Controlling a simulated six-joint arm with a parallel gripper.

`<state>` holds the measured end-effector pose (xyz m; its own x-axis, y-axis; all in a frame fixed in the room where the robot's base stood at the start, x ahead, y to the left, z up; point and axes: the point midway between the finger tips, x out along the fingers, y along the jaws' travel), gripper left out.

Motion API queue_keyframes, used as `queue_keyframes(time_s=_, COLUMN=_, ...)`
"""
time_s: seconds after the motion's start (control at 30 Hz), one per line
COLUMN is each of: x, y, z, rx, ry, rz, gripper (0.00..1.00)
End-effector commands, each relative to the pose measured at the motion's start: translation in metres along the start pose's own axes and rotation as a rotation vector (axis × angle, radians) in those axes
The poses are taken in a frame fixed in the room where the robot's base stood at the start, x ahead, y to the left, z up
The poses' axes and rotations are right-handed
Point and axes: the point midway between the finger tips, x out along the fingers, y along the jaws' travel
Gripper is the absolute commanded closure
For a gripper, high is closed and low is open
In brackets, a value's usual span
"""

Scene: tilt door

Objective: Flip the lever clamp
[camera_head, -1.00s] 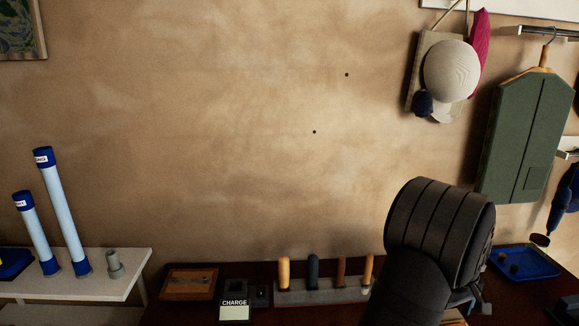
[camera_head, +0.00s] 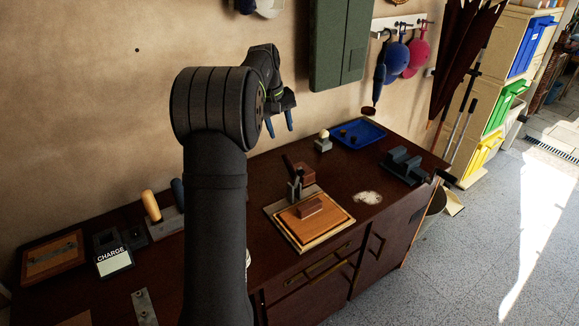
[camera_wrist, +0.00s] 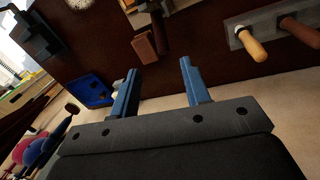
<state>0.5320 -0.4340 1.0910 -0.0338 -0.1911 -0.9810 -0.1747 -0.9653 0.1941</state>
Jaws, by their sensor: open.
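The lever clamp (camera_head: 295,185) is a dark upright mechanism at the back edge of a light wooden board (camera_head: 292,237) on the workbench. Its dark lever stands up, leaning slightly left. A small brown block (camera_head: 310,206) lies on the board in front of it. My gripper (camera_head: 281,127) is open and empty, above and behind the clamp, blue fingers pointing down. In the wrist view my gripper (camera_wrist: 160,80) shows both fingers apart with nothing between them. The clamp (camera_wrist: 158,28) shows beyond the fingers near the top, partly cut off by the frame edge.
A blue tray (camera_head: 358,134), a small knobbed block (camera_head: 323,141) and a dark vise (camera_head: 403,166) stand to the right. Upright tool handles (camera_head: 151,206) and a CHARGE box (camera_head: 113,255) are on the left.

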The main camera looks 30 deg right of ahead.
Motion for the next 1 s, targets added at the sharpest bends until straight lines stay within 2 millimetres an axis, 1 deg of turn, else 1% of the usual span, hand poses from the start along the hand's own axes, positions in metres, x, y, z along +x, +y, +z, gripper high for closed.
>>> queue_keyframes(time_s=0.03, x=0.01, y=0.0, z=0.001, rx=0.0, ry=-0.005, rz=-0.002, gripper=0.57)
queue_keyframes(time_s=0.17, x=0.037, y=0.0, z=0.001, rx=0.0, ry=-0.005, rz=-0.002, gripper=0.57)
queue_keyframes(time_s=0.4, x=0.09, y=0.0, z=0.002, rx=-0.001, ry=-0.005, rz=-0.002, gripper=0.57)
queue_keyframes(time_s=0.6, x=0.13, y=0.0, z=0.002, rx=-0.001, ry=-0.003, rz=-0.001, gripper=0.57)
queue_keyframes(time_s=0.7, x=0.144, y=0.0, z=0.002, rx=-0.001, ry=-0.003, rz=-0.001, gripper=0.57)
queue_keyframes(time_s=0.8, x=0.154, y=0.0, z=0.001, rx=-0.001, ry=-0.002, rz=-0.001, gripper=0.57)
queue_keyframes(time_s=1.0, x=0.161, y=0.0, z=0.001, rx=-0.001, ry=-0.001, rz=0.0, gripper=0.57)
